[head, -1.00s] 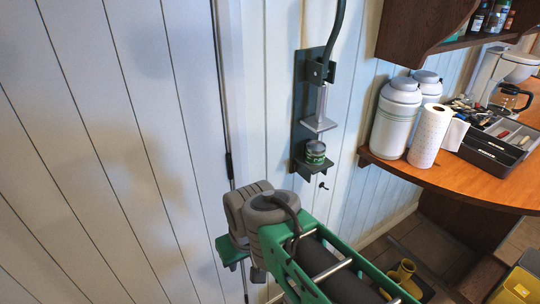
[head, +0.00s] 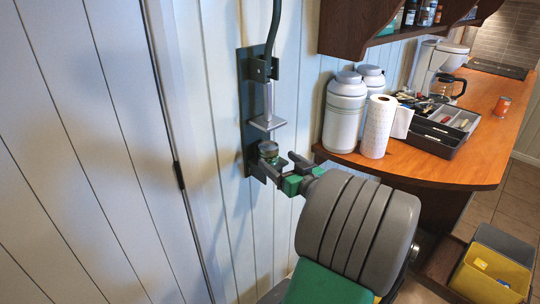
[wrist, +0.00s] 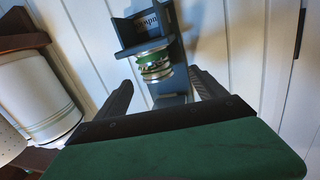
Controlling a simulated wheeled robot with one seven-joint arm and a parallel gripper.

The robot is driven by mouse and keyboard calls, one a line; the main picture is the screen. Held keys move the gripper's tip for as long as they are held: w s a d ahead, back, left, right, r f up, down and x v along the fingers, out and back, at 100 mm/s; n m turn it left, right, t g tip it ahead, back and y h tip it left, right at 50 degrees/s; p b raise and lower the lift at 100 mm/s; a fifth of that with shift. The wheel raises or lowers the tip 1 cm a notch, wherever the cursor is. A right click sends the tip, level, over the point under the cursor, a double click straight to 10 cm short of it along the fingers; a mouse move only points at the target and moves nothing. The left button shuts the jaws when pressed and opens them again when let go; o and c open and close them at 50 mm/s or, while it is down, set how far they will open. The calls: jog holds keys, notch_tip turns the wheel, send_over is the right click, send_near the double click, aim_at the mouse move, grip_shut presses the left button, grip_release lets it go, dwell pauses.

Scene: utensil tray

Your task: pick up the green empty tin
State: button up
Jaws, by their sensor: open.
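The green tin (head: 268,149) stands upright on the lower ledge of a dark wall-mounted can crusher (head: 246,100). It shows in the wrist view (wrist: 153,62) with a green band and silvery rims, upper centre. My gripper (head: 280,165) is open in front of the crusher, close to the tin, and partly covers the ledge in the head view. In the wrist view my gripper's (wrist: 160,78) two dark fingers point towards the tin, one on each side of it in the picture. Whether the tin is between the fingertips or just beyond them, I cannot tell. I see no grip on it.
The crusher's grey press plate (head: 267,123) hangs above the tin. To the right, a wooden counter (head: 440,170) holds white canisters (head: 344,110), a paper towel roll (head: 378,126), a utensil tray (head: 432,143) and a red can (head: 502,106). A yellow bin (head: 490,275) stands below.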

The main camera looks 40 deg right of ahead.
aim_at(273, 152)
jog(key=w+p, duration=0.1)
jog(key=w, duration=0.1)
jog(key=w+d, duration=0.1)
jog(key=w, duration=0.2)
jog(key=w+d+p, duration=0.1)
jog(key=w, duration=0.1)
jog(key=shift+w+d+r+p, duration=0.1)
jog(key=shift+w+d+p, duration=0.2)
jog(key=shift+w, duration=0.1)
jog(key=shift+s+a+r, duration=0.15)
jog(key=shift+s+a, duration=0.05)
jog(key=shift+a, duration=0.05)
jog(key=shift+c, duration=0.9)
jog(key=c, duration=1.4)
